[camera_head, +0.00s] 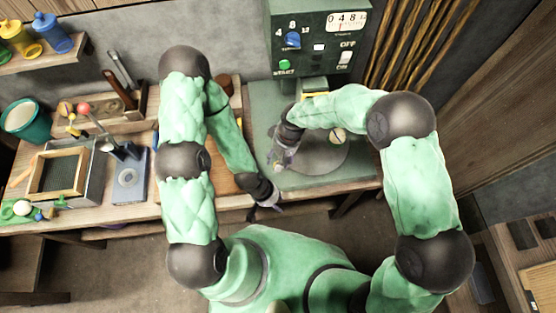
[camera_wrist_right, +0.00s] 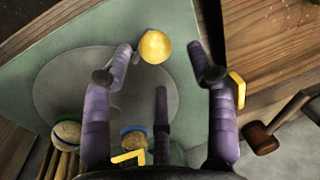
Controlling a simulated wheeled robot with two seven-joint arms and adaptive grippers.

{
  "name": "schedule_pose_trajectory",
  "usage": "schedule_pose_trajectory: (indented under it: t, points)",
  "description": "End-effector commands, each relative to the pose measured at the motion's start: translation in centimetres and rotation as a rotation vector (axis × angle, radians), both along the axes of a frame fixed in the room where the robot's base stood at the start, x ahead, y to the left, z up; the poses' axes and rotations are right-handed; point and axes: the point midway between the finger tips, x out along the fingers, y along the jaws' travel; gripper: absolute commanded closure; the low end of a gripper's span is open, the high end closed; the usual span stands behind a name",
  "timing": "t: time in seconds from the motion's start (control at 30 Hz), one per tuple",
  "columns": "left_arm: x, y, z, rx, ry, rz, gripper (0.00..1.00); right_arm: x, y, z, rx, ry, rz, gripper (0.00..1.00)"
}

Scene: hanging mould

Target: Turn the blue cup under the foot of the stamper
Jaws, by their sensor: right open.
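The green machine (camera_head: 318,40) with a dial and switches stands at the back; I take it for the stamper. Its foot is hidden behind my right arm. A small round thing with a blue rim and brown middle (camera_wrist_right: 133,137), perhaps the blue cup, shows low in the right wrist view, partly behind my fingers. My right gripper (camera_head: 278,158) is over the left part of the grey disc (camera_head: 318,158); its purple fingers are spread and empty in the wrist view (camera_wrist_right: 160,70). My left gripper (camera_head: 270,204) is at the table's front edge; its fingers are too small to judge.
A yellow ball-like thing (camera_wrist_right: 155,46) and a tan round thing (camera_wrist_right: 66,133) show in the wrist view, with a hammer (camera_wrist_right: 262,137) at right. A grey-blue stand (camera_head: 127,178), a framed sieve (camera_head: 58,174) and a teal pot (camera_head: 25,121) occupy the left table.

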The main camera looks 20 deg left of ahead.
Motion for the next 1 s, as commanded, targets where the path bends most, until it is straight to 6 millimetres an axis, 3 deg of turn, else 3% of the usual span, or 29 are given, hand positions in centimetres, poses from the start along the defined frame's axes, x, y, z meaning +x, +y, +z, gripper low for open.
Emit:
schedule_pose_trajectory:
  t: [0.2,0.4,0.6,1.0]
  points:
    - [0.0,0.0,0.0,0.000,0.000,0.000,0.60,0.6,-0.6,4.6,0.003,-0.004,-0.002,0.42]
    - [0.0,0.0,0.0,0.000,0.000,0.000,0.60,0.9,-1.0,7.4,0.002,-0.003,0.000,0.42]
    - [0.0,0.0,0.0,0.000,0.000,0.000,0.60,1.1,-1.2,8.6,0.002,-0.002,-0.001,0.42]
    - [0.0,0.0,0.0,0.000,0.000,0.000,0.60,1.1,-1.3,8.7,0.002,-0.002,-0.001,0.42]
